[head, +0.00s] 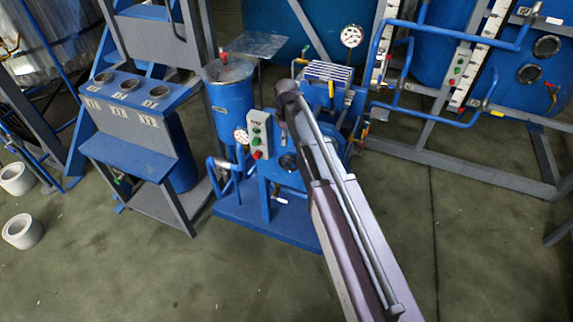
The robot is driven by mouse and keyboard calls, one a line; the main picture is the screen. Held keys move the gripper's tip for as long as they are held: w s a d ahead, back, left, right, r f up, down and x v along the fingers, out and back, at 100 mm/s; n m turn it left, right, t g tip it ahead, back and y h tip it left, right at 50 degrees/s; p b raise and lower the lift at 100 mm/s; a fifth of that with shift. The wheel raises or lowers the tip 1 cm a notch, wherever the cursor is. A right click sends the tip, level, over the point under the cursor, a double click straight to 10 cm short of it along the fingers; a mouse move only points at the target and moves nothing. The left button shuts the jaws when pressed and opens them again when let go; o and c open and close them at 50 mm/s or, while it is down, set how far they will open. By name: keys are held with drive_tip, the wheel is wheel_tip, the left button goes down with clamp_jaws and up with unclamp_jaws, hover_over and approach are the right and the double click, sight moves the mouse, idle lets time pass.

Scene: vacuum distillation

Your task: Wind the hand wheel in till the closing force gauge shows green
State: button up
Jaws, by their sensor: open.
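The blue machine (262,215) stands in the middle of the head view, with a stack of blue and white plates (328,71) on top. A round white dial gauge (351,37) stands above the plates; its reading is too small to tell. A second dial gauge (241,135) sits on the blue cylindrical vessel. A dark round part (288,162) shows low on the machine; I cannot tell whether it is the hand wheel. My arm crosses in front of the machine and hides part of it. My gripper cannot be made out.
A grey control box (259,134) with green and red buttons is left of my arm. A blue bench (130,105) with round openings stands left. Large blue tanks with pipes (455,122) stand right. The front floor is clear.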

sight(287, 163)
drive_tip(key=shift+a+f, duration=0.1)
drive_tip(key=shift+f, duration=0.15)
idle(0.3)
wheel_tip(287, 163, down, 13)
drive_tip(key=b, duration=1.3)
drive_tip(key=shift+f+b, duration=0.2)
drive_tip(key=shift+b, duration=0.2)
clamp_jaws()
